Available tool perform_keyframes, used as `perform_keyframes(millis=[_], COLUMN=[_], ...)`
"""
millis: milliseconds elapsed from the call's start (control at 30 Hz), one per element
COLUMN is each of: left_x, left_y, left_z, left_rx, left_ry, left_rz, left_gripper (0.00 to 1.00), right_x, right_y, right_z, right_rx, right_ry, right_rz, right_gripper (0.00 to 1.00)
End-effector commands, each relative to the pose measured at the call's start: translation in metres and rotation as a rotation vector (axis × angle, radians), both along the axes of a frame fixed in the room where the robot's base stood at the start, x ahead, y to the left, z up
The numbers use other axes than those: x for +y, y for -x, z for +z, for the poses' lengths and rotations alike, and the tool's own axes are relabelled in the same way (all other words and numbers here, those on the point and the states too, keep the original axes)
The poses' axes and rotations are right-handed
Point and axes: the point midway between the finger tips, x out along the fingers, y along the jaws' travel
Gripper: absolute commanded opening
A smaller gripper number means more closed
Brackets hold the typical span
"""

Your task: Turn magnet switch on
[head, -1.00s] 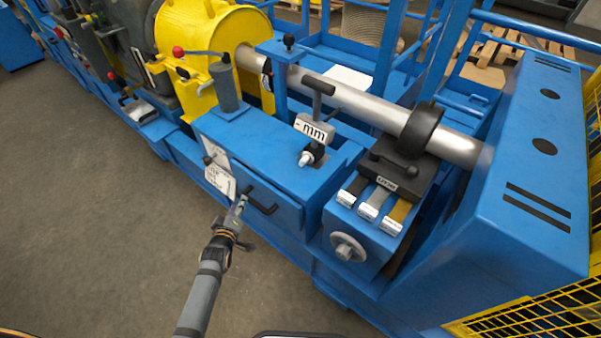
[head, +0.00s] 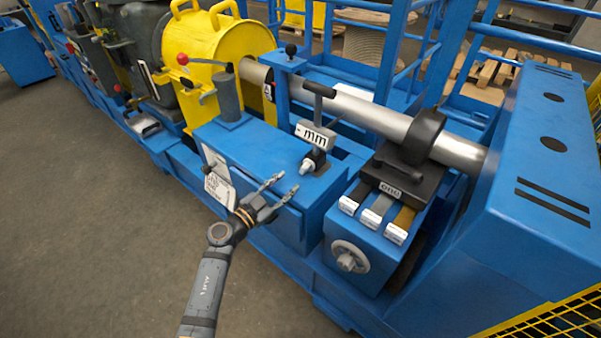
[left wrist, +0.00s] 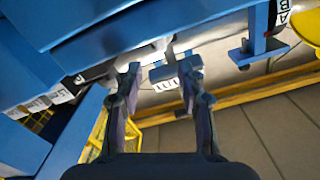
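No part is labelled as the magnet switch in a way I can read. A small dark knob with a pale tip (head: 308,165) sits on the blue housing, below a grey block marked "mm" (head: 315,134) with a black T-handle (head: 319,89). My left gripper (head: 284,187) is open and empty. In the head view its fingertips point at the housing's front edge, a little left of and below the knob. In the left wrist view the open fingers (left wrist: 161,72) frame a small white label (left wrist: 165,84). My right gripper is not in view.
A steel shaft (head: 375,120) runs behind, from the yellow guard (head: 205,45) to a blue cabinet (head: 540,190). The floor (head: 90,220) at left is clear.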

Motion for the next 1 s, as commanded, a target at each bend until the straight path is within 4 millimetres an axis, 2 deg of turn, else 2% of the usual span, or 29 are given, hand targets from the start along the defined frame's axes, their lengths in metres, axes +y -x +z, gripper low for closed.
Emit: perform_keyframes(millis=[100, 300, 467, 700, 767, 1000], left_x=[-0.017, -0.036, -0.044, -0.044, -0.044, -0.044], left_y=[-0.022, -0.051, -0.06, -0.061, -0.061, -0.061], left_z=[-0.001, -0.002, -0.001, 0.0, 0.0, 0.0], left_rx=[-0.002, -0.001, 0.0, 0.0, 0.0, 0.0], left_ry=[0.004, 0.002, 0.002, 0.001, 0.001, 0.001], left_rz=[0.0, 0.001, 0.001, 0.001, 0.002, 0.001], left_gripper=[0.4, 0.4, 0.4, 0.4, 0.34, 0.02], right_x=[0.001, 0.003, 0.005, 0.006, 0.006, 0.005], right_y=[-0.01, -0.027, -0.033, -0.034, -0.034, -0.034], right_z=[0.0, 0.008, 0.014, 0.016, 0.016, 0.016], right_rx=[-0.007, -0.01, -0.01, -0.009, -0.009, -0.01], right_ry=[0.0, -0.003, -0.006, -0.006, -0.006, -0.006], right_rz=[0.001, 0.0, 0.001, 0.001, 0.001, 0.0], right_gripper=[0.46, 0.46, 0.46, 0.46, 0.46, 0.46])
